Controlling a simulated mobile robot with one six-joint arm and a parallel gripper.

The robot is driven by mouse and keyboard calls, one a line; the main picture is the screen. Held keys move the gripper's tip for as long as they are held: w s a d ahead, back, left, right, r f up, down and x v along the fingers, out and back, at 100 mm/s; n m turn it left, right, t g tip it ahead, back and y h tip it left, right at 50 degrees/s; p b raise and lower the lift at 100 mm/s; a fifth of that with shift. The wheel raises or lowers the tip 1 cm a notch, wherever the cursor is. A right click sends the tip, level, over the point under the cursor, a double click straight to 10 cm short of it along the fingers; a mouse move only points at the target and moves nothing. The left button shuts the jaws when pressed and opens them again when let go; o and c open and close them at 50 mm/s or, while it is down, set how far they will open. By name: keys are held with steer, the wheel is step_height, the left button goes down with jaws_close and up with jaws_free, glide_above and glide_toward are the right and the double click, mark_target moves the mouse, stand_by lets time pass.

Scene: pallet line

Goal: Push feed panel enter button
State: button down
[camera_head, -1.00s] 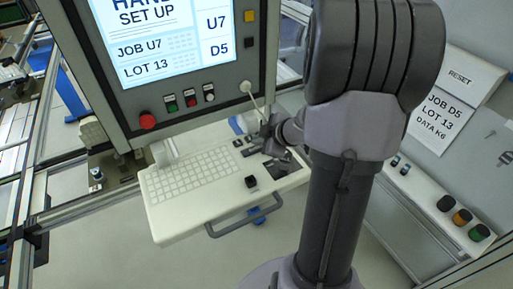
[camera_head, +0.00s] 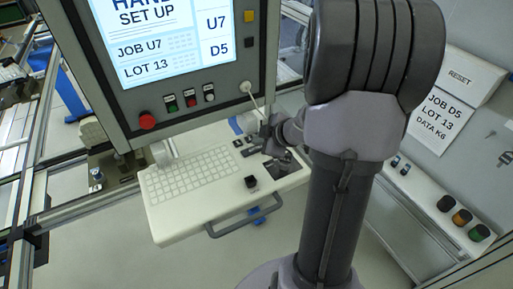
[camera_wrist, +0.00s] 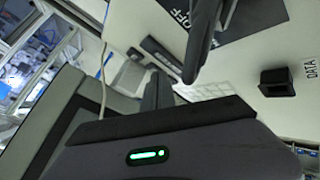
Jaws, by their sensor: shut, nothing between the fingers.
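The feed panel (camera_head: 130,112) carries a lit screen (camera_head: 172,40). A row of green, red and white buttons (camera_head: 190,100) and a larger red knob (camera_head: 147,121) sit under it. I cannot read which button is enter. My gripper (camera_head: 272,143) is shut and empty, over the right end of the white keyboard shelf, below and right of the button row. In the wrist view my gripper (camera_wrist: 190,78) shows its dark fingers over the shelf; whether they touch anything is unclear.
The keyboard shelf (camera_head: 170,222) has a black block (camera_head: 251,182), marked DATA in the wrist view (camera_wrist: 277,82), and a front handle (camera_head: 245,222). A pale cable (camera_head: 257,103) hangs from the panel's right corner. A RESET console with several knobs (camera_head: 460,217) stands at right.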

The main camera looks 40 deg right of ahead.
mark_target(259, 149)
steer(key=shift+f, duration=0.1)
steer(key=shift+f, duration=0.3)
steer(key=shift+f+b, duration=0.5)
steer(key=shift+b, duration=0.1)
stand_by(0.7)
stand_by(0.3)
steer(key=shift+r+p, duration=0.9)
steer(key=shift+p, duration=0.15)
step_height(259, 149, up, 5)
steer(key=p, duration=0.5)
